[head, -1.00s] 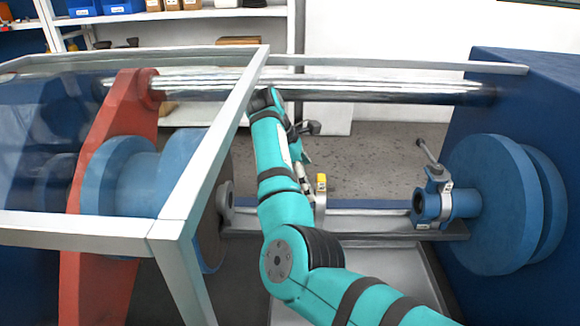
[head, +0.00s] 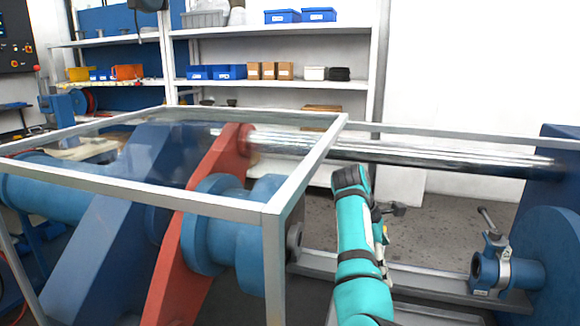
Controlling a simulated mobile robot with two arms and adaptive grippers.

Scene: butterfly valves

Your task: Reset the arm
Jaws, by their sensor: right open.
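My right arm comes up from the bottom of the head view, right of centre. My right gripper (head: 393,210) shows only in small part, as dark fingers just right of the forearm; it is open and I see nothing in it. The valve machine has a blue flanged part with a clamp and handle (head: 492,262) at the right, apart from my gripper. A blue round body (head: 222,237) and a red plate (head: 180,265) stand at the left under the guard. My left gripper is not in view.
A clear guard with a pale metal frame (head: 275,205) stands close left of my arm. A steel bar (head: 430,160) runs across behind the arm. Shelves (head: 270,83) with blue bins stand at the back. Open grey floor (head: 440,222) shows beyond the rail.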

